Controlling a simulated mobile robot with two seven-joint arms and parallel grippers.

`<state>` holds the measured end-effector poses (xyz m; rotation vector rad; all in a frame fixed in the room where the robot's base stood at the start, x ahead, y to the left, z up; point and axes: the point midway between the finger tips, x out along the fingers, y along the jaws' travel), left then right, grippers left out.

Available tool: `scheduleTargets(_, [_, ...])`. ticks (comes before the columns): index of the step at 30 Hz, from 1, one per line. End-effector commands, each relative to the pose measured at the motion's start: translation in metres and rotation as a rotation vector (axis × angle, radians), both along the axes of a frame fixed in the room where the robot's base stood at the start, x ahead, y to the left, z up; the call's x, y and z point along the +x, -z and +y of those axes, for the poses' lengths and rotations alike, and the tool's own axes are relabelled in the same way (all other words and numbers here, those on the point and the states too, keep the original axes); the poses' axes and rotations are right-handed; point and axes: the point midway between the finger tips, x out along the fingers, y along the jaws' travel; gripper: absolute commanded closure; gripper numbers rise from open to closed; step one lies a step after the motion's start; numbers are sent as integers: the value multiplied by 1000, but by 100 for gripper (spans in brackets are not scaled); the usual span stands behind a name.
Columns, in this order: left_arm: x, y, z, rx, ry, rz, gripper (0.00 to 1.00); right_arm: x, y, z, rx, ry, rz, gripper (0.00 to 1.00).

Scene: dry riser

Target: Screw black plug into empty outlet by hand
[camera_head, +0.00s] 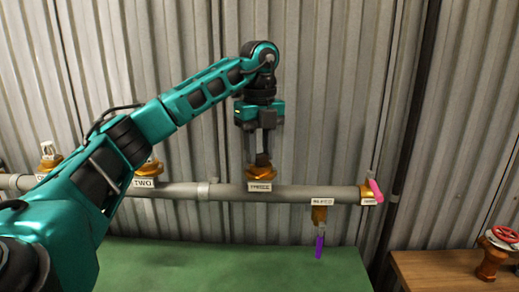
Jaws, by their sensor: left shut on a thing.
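My left gripper (263,154) points straight down over a brass outlet (261,174) in the middle of the grey pipe (232,192). It is shut on a small black plug (262,160), which is upright at the mouth of this outlet. I cannot tell how far the plug sits inside the outlet. A label below this outlet is too small to read surely. Another brass outlet (153,168), labelled TWO, is to the left, partly hidden by my left arm. My right gripper is not in view.
A third brass outlet (49,160) with a pale top is at far left. A purple-handled valve (319,244) hangs below the pipe; a pink handle (376,191) is at its right end. A wooden bench (440,270) holds a red-wheeled brass valve (493,258). A green surface (230,268) lies below.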

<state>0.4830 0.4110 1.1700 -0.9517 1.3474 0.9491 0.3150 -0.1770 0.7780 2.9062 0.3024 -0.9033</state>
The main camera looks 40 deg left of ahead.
Motion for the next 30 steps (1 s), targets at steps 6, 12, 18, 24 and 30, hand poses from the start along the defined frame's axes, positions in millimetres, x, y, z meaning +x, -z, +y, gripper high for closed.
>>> scheduleTargets(6, [1, 0, -1, -1, 133, -1, 100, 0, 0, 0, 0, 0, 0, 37])
scheduleTargets(12, [2, 0, -1, 0, 391, 0, 100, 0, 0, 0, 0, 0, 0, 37])
scheduleTargets(18, [2, 0, -2, -1, 502, -2, 100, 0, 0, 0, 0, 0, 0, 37])
scheduleTargets(24, [3, 0, -2, 0, 503, -2, 100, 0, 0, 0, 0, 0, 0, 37])
scheduleTargets(30, [3, 0, -2, -1, 609, -4, 100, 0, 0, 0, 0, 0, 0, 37])
